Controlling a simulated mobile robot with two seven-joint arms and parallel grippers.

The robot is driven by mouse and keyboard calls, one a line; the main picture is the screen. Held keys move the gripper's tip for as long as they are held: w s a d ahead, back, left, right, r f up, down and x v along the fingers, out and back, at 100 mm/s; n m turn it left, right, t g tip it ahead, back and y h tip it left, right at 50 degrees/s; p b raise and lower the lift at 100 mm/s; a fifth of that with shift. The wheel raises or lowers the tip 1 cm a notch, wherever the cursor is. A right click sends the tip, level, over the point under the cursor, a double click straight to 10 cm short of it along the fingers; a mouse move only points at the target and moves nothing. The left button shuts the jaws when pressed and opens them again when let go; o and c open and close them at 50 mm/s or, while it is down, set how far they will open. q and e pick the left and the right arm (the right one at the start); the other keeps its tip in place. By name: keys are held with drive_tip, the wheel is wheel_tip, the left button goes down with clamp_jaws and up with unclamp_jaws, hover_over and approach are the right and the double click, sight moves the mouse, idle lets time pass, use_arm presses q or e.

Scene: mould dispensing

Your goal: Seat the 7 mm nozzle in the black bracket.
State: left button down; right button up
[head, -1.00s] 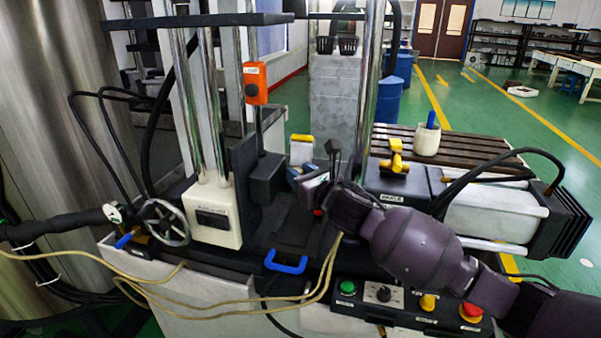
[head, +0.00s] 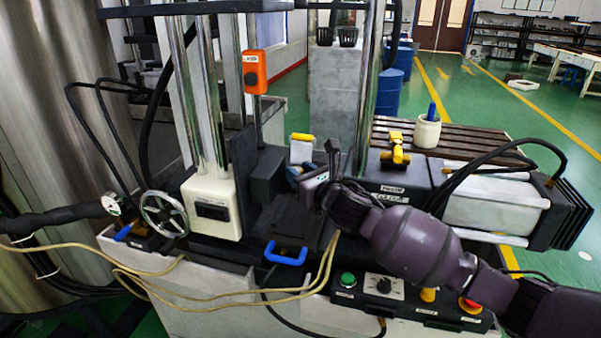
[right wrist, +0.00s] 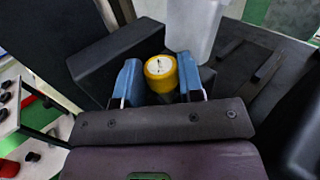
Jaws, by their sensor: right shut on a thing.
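My right gripper (head: 304,176) has blue fingertips and is shut on the nozzle (head: 302,151), which looks pale with a yellow top end. In the right wrist view, the gripper (right wrist: 160,84) has a round yellow end of the nozzle (right wrist: 160,68) between its fingers. Its marking is too small to read. A black block on the upright plate, seemingly the black bracket (head: 267,174), is just left of the gripper; it also shows in the right wrist view (right wrist: 115,62). The nozzle appears apart from it; their exact gap is unclear. My left gripper is out of view.
Chrome columns (head: 208,100) and a cream block (head: 210,208) stand left of the gripper. An orange box (head: 255,72) hangs above. A blue handle (head: 286,254) and a button panel (head: 410,300) are in front. A black box with a yellow valve (head: 398,150) stands to the right.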

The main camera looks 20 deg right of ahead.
drive_tip(key=shift+d+f, duration=0.1)
drive_tip(key=shift+f, duration=0.35)
drive_tip(key=o, duration=1)
drive_tip(key=shift+r, duration=0.1)
drive_tip(key=shift+d, duration=0.1)
drive_tip(key=v, duration=1)
drive_tip(key=shift+s+a+r, duration=0.3)
drive_tip(key=shift+s, duration=0.2)
